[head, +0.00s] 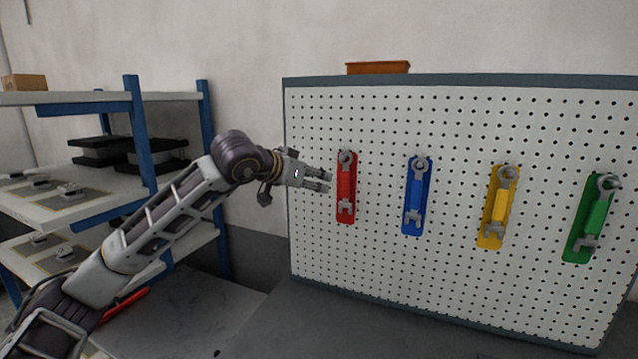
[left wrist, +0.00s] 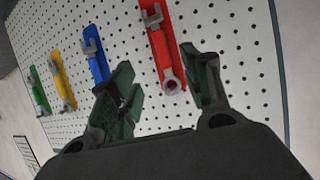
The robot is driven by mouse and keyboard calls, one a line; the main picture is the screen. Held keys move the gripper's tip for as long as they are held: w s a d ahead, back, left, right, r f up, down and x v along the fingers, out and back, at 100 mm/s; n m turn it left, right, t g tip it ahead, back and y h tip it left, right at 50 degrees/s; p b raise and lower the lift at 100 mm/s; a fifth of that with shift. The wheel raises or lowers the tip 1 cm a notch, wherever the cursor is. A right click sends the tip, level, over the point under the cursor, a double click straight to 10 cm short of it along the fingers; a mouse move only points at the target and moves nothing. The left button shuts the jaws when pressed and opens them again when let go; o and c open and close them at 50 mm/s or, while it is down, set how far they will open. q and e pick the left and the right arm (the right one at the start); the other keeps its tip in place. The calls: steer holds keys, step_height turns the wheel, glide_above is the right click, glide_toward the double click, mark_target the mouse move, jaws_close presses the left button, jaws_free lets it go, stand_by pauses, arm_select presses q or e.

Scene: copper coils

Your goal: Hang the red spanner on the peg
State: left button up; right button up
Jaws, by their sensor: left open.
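The red spanner (head: 346,187) has grey ends and sits upright against the pegboard, ring end at the top, over a red patch. It is the leftmost in the row. Its peg cannot be made out behind the ring. My left gripper (head: 320,180) is open and empty just left of the spanner. In the left wrist view the red spanner (left wrist: 163,45) shows beyond the gap between the open fingers (left wrist: 164,72), apart from them, ring end nearest. My right gripper is not in view.
The white pegboard (head: 380,265) also holds a blue spanner (head: 417,195), a yellow spanner (head: 500,205) and a green spanner (head: 596,215) to the right. An orange tray (head: 378,67) shows above its top edge. A blue-framed shelf (head: 140,130) stands left. A red object (head: 125,304) lies behind my arm.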

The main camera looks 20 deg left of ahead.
arm_select(q)
steer(key=shift+v, duration=1.15)
steer(key=shift+f, duration=0.1)
